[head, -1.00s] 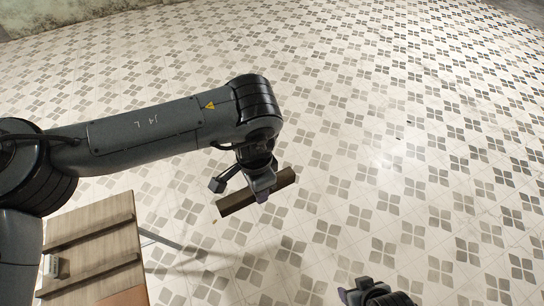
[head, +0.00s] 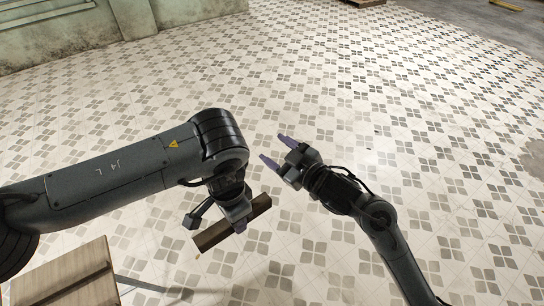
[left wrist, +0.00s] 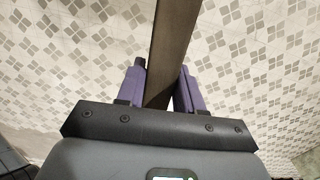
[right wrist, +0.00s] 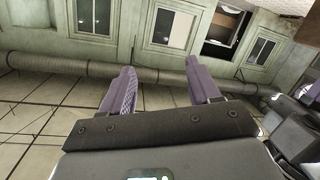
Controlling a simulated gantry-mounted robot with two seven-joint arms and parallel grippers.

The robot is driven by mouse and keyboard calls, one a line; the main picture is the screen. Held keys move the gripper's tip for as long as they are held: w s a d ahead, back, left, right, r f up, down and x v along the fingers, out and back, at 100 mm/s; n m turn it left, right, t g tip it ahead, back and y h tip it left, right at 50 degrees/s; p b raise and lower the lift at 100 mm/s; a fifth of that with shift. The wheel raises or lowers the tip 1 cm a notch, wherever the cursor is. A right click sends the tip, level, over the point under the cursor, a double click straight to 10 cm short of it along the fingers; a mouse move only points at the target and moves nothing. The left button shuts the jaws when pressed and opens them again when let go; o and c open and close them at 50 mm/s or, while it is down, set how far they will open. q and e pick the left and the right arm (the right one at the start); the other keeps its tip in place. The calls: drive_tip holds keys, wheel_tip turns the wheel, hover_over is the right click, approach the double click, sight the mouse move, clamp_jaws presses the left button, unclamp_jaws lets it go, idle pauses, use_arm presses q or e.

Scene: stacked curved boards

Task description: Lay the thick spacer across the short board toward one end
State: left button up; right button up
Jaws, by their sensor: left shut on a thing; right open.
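The thick spacer is probably the dark brown wooden bar (head: 212,235) held in my left gripper (head: 237,221). The bar is above the tiled floor, clear of the table, and lies slantwise in the head view. In the left wrist view, the bar (left wrist: 171,45) runs between the two purple fingers of the left gripper (left wrist: 163,78). My right gripper (head: 273,148) is open and empty, to the right of and beyond the bar. Its spread fingers also show in the right wrist view (right wrist: 161,75). I cannot make out the short board in the frames now.
A wooden table (head: 62,270) is cut off at the lower left, with part of a dark strip on its top. Patterned floor (head: 390,130) is open around both grippers. A green wall (head: 50,42) stands far back, with a long pipe (right wrist: 160,75) along its foot.

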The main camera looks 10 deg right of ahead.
drive_tip(key=w+a+r+n+g+y, duration=0.1)
drive_tip(key=w+a+r+n+y, duration=0.15)
drive_tip(key=r, duration=0.35)
drive_tip(key=w+a+r+n+g+y, duration=0.1)
drive_tip(key=a+r+n+g+y, duration=0.2)
drive_tip(key=r, duration=0.4)
drive_tip(key=s+a+f+n+g, duration=0.25)
drive_tip(key=a+n+g, duration=0.2)
drive_tip(key=a, duration=0.25)
drive_tip(key=n+g+h, duration=0.4)
drive_tip(key=g+h, duration=0.4)
drive_tip(key=h, duration=0.2)
approach(257, 201)
drive_tip(key=x, duration=0.9)
drive_tip(key=shift+s+f, duration=0.1)
drive_tip(key=shift+f, duration=0.05)
drive_tip(key=shift+c, duration=0.3)
